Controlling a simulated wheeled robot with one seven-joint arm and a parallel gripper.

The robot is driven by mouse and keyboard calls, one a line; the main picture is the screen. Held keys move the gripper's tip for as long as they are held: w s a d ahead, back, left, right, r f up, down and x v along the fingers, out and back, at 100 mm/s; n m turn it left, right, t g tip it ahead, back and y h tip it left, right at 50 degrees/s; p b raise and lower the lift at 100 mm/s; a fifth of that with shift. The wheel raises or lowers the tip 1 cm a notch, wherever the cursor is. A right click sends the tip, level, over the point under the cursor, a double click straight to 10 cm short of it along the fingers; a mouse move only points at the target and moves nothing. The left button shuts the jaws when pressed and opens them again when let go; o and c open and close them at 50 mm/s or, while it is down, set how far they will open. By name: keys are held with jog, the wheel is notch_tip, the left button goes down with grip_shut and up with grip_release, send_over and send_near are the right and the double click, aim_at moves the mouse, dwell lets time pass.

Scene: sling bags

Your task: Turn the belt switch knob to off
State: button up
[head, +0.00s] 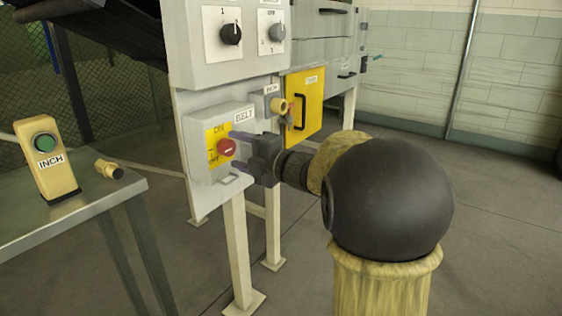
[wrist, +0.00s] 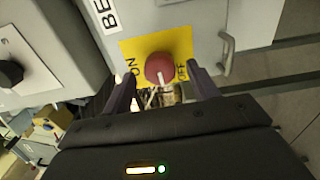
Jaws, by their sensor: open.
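The belt switch is a grey box (head: 240,116) labelled BELT, with a yellow plate marked ON at the top and OFF at the bottom. Its round red knob (head: 227,148) sits on that plate. In the wrist view the red knob (wrist: 159,67) shows ahead of the fingertips, with ON to its left and OFF to its right. My gripper (head: 236,152) is open in front of the box, one finger above the knob and one below. In the wrist view the fingers (wrist: 161,83) flank the knob with gaps on both sides. I cannot tell which setting the knob points to.
Above the box is a grey panel with a black knob (head: 231,34) and a grey knob (head: 275,32). A small INCH box (head: 268,103) and a yellow door (head: 303,105) are to the right. A table (head: 75,212) at left holds another INCH button box (head: 45,160).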

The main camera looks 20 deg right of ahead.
jog(key=p+v, duration=0.3)
jog(key=v, duration=1.2)
jog(key=shift+w+a, duration=0.1)
jog(key=shift+w, duration=0.05)
jog(key=w+f+m+g+h+p, duration=0.1)
jog(key=w+f+m+h+p, duration=0.1)
jog(key=f+m+h, duration=0.45)
jog(key=w+f+m+g+h+p, duration=0.1)
jog(key=m+h+p, duration=0.25)
jog(key=m, duration=0.55)
jog(key=s+a+f+m+g+p, duration=0.2)
jog(key=s+a+f+m+g, duration=0.3)
jog(key=s, duration=0.3)
jog(key=s+a+f+m+g+p, duration=0.1)
jog(key=s+a+f+m+g, duration=0.35)
jog(key=s, duration=0.25)
notch_tip(320, 180, up, 37)
jog(key=p, duration=3.7)
jog(key=shift+a+r+g, duration=0.25)
jog(key=shift+g, duration=0.2)
